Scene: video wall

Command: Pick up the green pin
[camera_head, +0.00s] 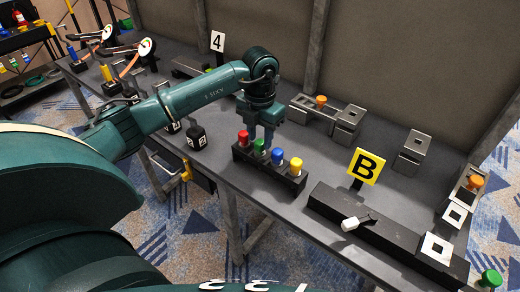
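The green pin (260,146) stands upright in a black rack (240,155), between a red pin (243,138) and a blue pin (278,157), with a yellow pin (295,166) at the right end. My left gripper (261,136) points down right over the green pin. Its fingers are apart, one on each side of the pin's top. Whether they touch or press on it is too small to tell. The pin's lower part is hidden in the rack. My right gripper is not in view.
A yellow "B" sign (366,167) and a long black block (385,235) with a white-tipped lever (350,223) stand to the right. Grey metal brackets (348,121) stand behind. Black blocks (196,138) lie to the left. The grey table (310,150) is bare just behind the rack.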

